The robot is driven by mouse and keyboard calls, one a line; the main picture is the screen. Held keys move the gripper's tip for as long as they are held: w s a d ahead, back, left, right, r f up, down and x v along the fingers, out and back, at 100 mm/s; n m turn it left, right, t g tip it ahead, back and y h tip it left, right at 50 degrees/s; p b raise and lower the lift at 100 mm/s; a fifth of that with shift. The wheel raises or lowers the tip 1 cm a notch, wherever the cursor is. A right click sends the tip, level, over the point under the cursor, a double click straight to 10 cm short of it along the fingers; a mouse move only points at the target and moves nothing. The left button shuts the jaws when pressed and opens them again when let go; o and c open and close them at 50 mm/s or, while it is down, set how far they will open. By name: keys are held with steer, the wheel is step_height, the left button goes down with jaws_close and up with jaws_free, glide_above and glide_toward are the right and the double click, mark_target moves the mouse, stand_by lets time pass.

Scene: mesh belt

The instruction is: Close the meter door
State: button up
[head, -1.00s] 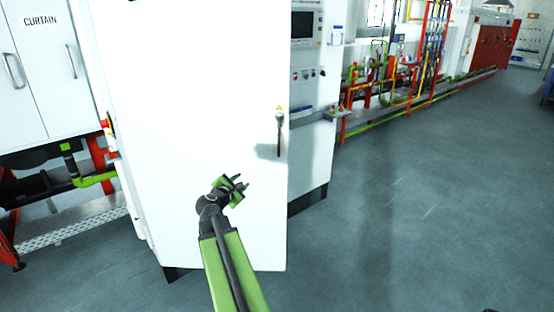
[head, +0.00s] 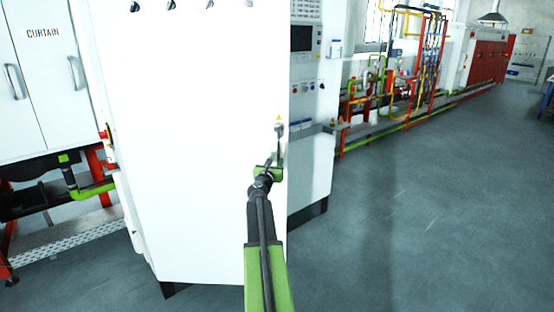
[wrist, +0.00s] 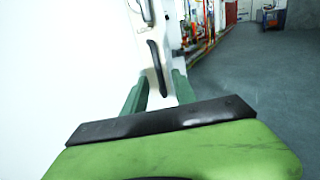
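The meter door seems to be the large white cabinet panel (head: 190,130), with a dark upright handle (head: 280,140) near its right edge. The head view does not show clearly whether it stands ajar. My gripper (head: 272,160) is raised to the lower part of the handle. In the wrist view, the green fingers of my gripper (wrist: 160,80) are apart, with the black handle (wrist: 156,62) showing between and beyond them. I cannot tell whether they touch it. The white door face (wrist: 70,70) fills the left of the wrist view.
A control panel with a screen (head: 302,38) stands just right of the door. White curtain cabinets (head: 45,75) are at the left. Red, green and yellow pipework (head: 400,75) runs along the back. The grey floor (head: 430,210) at the right is clear.

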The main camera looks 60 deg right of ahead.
mark_target(278, 157)
steer(key=x, duration=0.5)
steer(key=shift+w, duration=0.1)
jaws_close()
stand_by(1.2)
